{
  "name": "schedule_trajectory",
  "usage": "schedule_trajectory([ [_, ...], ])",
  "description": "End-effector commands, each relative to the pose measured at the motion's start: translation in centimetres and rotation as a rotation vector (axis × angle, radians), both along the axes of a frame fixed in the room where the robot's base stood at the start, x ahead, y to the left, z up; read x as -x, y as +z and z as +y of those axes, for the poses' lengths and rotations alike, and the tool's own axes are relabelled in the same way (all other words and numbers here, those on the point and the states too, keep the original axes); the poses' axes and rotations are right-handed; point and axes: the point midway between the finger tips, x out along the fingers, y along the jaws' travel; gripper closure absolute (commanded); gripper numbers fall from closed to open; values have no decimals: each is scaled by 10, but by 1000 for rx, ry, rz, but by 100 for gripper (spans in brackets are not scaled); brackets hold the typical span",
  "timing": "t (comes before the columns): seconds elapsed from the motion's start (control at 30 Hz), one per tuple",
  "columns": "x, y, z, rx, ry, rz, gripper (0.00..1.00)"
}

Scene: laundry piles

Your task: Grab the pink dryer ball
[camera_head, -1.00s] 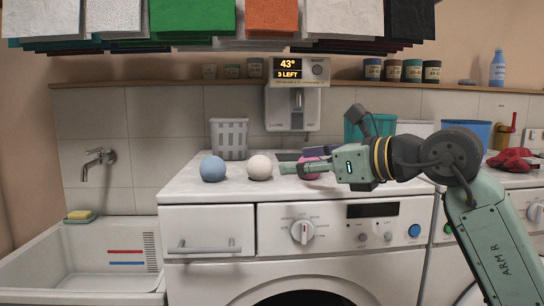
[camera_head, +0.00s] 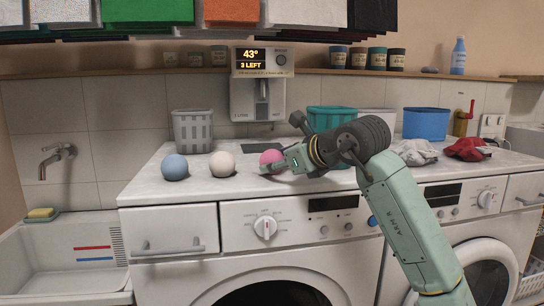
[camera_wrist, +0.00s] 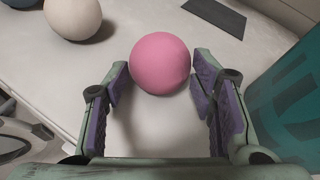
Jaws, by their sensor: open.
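The pink dryer ball (camera_head: 271,159) rests on the white counter, right of a cream ball (camera_head: 222,164) and a blue ball (camera_head: 175,167). My gripper (camera_head: 275,166) is at the pink ball from the right and partly covers it in the head view. In the wrist view the pink ball (camera_wrist: 160,63) sits at the far end of the open fingers (camera_wrist: 160,90), with its near part between the purple-padded tips. The left tip is very close to the ball; I cannot tell whether it touches. The cream ball also shows in the wrist view (camera_wrist: 73,17), outside the left finger.
A teal bin (camera_wrist: 290,100) stands close to the right finger. A grey basket (camera_head: 193,131) and a dispenser (camera_head: 258,97) are behind the balls. Grey cloth (camera_head: 415,151) and red cloth (camera_head: 468,148) lie to the right. The counter's front left is clear.

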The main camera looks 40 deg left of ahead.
Motion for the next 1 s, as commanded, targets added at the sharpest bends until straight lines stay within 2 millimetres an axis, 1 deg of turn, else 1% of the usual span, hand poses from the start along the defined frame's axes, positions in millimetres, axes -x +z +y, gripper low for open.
schedule_trajectory([
  [0.03, -1, 0, 7, 0, 3, 3, 49],
  [0.17, -6, -6, 17, -1, 0, 2, 49],
  [0.43, -6, -8, 19, -1, 0, 1, 49],
  [0.9, -6, -7, 19, -1, 0, 1, 81],
  [1.0, -6, -7, 19, -2, 0, 0, 81],
])
